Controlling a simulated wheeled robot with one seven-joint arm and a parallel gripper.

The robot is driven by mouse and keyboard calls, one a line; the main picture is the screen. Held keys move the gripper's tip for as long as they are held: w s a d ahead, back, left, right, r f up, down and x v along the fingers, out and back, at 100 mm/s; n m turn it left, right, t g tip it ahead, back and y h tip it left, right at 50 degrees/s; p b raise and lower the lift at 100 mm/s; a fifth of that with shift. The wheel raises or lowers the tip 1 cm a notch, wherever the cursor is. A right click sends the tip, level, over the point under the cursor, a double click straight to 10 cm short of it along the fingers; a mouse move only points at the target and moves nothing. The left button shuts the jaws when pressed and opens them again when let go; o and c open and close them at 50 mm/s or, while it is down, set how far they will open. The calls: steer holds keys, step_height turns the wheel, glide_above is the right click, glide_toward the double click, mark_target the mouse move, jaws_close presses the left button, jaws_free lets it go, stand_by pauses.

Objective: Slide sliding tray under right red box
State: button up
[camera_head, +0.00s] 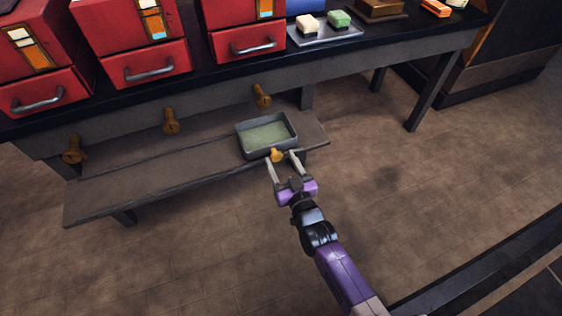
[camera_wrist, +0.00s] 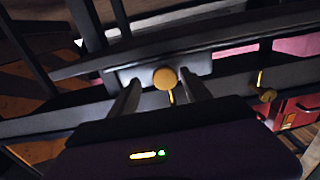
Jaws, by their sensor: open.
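The sliding tray (camera_head: 283,143) is a grey, shallow rectangular tray with a greenish bottom. It sits at the right end of the low shelf, below and slightly right of the right red box (camera_head: 235,17). A round yellow knob (camera_head: 277,155) is on its front. My gripper (camera_head: 282,160) is open at the tray's front, with its fingers on either side of the knob. In the wrist view the knob (camera_wrist: 164,78) shows between the tips of the open fingers, with the tray's front wall (camera_wrist: 198,65) behind it. Contact with the knob cannot be told.
Two more red boxes (camera_head: 130,32) (camera_head: 35,50) stand left on the dark bench. Brass knobs (camera_head: 170,121) stick out along the bench's front beam above the low shelf (camera_head: 150,176). Small blocks (camera_head: 339,19) lie on a plate at the right. The floor in front is clear.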

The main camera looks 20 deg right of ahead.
steer(key=shift+s+a, duration=0.1)
steer(key=s+p, duration=0.2)
steer(key=s, duration=0.5)
steer(key=shift+s, duration=0.3)
stand_by(0.3)
steer(key=s+r+g, duration=0.1)
steer(key=s+r, duration=0.5)
steer(key=s, duration=0.6)
steer(key=s+d+r+g+p, duration=0.1)
steer(key=s+r, duration=0.6)
steer(key=s, duration=0.5)
steer(key=s+r+g, duration=0.1)
steer(key=s+r, duration=0.5)
steer(key=s, duration=0.5)
step_height(320, 180, up, 28)
steer(key=p, duration=2.7)
steer(key=shift+d, duration=0.15)
steer(key=shift+f, duration=0.1)
